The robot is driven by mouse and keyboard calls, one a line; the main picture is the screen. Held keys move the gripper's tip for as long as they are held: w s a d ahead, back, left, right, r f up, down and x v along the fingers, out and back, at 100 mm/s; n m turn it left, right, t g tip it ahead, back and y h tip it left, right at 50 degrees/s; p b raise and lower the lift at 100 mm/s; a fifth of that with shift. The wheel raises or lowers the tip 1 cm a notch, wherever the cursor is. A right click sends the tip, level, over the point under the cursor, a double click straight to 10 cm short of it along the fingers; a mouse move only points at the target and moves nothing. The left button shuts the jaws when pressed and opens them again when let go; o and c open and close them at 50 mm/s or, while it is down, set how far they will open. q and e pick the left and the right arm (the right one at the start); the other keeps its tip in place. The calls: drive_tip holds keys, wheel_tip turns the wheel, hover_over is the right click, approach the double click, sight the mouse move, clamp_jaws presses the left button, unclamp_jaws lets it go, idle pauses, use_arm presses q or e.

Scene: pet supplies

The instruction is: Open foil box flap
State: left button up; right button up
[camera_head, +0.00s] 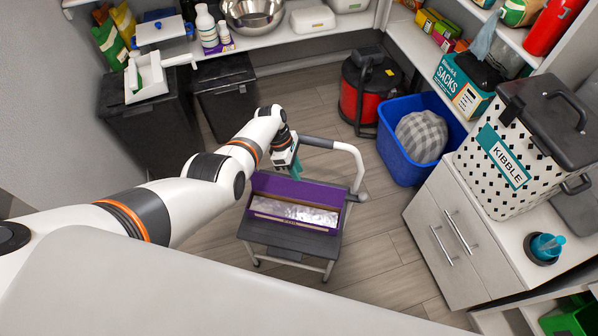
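The foil box (296,212) is a long purple box on a small dark step stool (290,238) in the middle of the floor. Its purple flap (297,187) stands raised along the far side, and silver foil shows inside the box. My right gripper does not show.
The stool has a grey handrail (345,150) behind and right of the box. A blue bin (397,165) with a checked item, a red vacuum (371,93) and a drawer cabinet (445,235) stand to the right. Black bins (228,95) stand behind. The floor around the stool is clear.

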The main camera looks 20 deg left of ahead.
use_arm(q)
drive_tip(key=p+v, duration=0.3)
drive_tip(key=v, duration=0.6)
